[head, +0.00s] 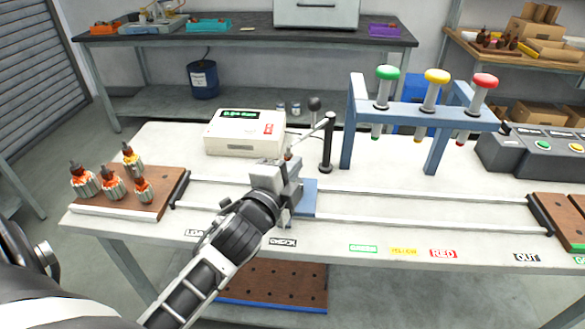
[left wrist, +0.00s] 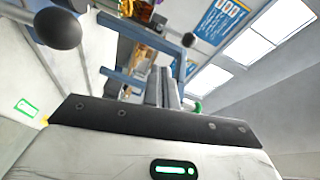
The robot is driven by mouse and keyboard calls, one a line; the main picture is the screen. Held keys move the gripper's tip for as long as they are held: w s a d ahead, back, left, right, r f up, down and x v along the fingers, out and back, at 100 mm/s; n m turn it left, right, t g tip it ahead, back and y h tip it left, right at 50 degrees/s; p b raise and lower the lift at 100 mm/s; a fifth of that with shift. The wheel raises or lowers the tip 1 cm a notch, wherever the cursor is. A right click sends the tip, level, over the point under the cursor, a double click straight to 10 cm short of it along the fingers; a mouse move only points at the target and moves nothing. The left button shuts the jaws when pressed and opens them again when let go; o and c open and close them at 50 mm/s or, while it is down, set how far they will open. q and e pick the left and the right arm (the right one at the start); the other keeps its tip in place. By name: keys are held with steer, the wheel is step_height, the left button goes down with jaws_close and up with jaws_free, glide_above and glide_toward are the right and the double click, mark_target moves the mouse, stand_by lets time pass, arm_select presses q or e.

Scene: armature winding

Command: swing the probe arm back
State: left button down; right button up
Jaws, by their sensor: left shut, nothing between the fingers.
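The probe arm (head: 310,133) is a thin pale rod on a black post (head: 326,150) behind the rails. It slants down to the left from the post, towards the top of my left gripper. A dark ball knob (head: 314,103) stands up near it. My left gripper (head: 289,167) is shut and empty, just in front of the rod's low end; I cannot tell whether they touch. It hides most of a blue carriage (head: 309,198) and whatever sits on it. In the left wrist view the shut fingers (left wrist: 162,88) point away, with a dark ball (left wrist: 57,28) at upper left. My right gripper is out of view.
A white meter box (head: 243,132) with a green display stands behind left. A blue frame (head: 350,120) with green, yellow and red stamps stands to the right. Several armatures (head: 112,184) stand on a wooden board at left. Two rails (head: 420,198) run right across clear tabletop.

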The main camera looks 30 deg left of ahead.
arm_select(q)
steer(key=s+d+f+n+g+h, duration=0.2)
steer(key=s+d+f+n, duration=0.4)
steer(key=f, duration=0.5)
steer(key=s+d+f+n+g+h, duration=0.3)
steer(key=s+d+f+n+g, duration=0.2)
steer(key=s+f, duration=0.6)
steer(key=shift+d+f+n, duration=0.35)
steer(key=shift+d+n, duration=0.05)
steer(key=shift+d, duration=0.3)
